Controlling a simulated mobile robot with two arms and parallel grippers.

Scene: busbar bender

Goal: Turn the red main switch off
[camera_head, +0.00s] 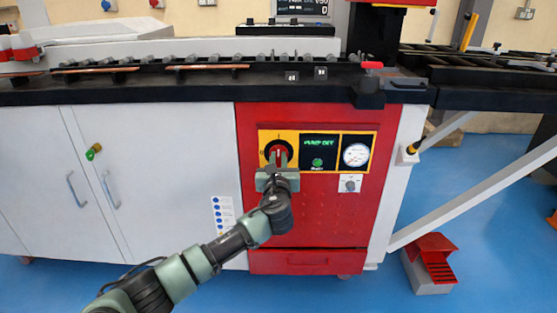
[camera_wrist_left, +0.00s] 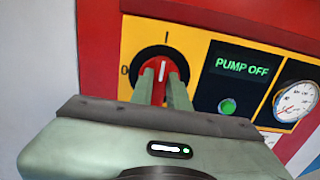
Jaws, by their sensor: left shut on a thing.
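The red main switch (camera_head: 279,152) is on a yellow plate on the red cabinet front. In the left wrist view its red handle (camera_wrist_left: 161,69) sits on a black round dial. The white line on the handle is about upright, toward the "I" mark above; a "0" mark is at the left. My left gripper (camera_head: 278,164) is in front of the switch, its fingers (camera_wrist_left: 161,84) shut on the handle from both sides. The fingers hide the lower dial. My right gripper is not in view.
Right of the switch are a display (camera_head: 319,142) reading "PUMP OFF", a green button (camera_head: 317,162) and a gauge (camera_head: 356,155). A small switch (camera_head: 350,184) is below. A black bench edge (camera_head: 190,92) juts above. A red foot pedal (camera_head: 434,262) stands at lower right.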

